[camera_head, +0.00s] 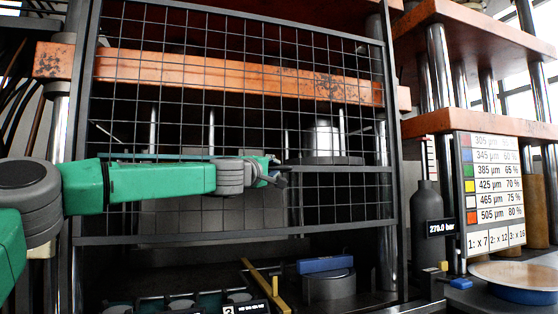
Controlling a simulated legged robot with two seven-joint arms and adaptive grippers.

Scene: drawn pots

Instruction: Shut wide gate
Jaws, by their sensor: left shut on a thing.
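The wide gate (340,168) is a dark-framed wire mesh panel that fills the middle of the head view, in front of the orange press. A crossbar runs across it, and its lower edge is above the work area, which lies uncovered below. My left arm reaches in from the left across the mesh. My left gripper (274,173) is at the crossbar near the middle of the gate, shut on it; the fingertips are small and the exact contact is hard to see. My right gripper is not in view.
Below the gate are a grey cylindrical block (329,286) with a blue piece (325,264) on it and a yellow bar (264,286). At the right are a dark bottle (426,213), a chart board (491,190) and a round bowl (515,280). Orange press beams stand behind the mesh.

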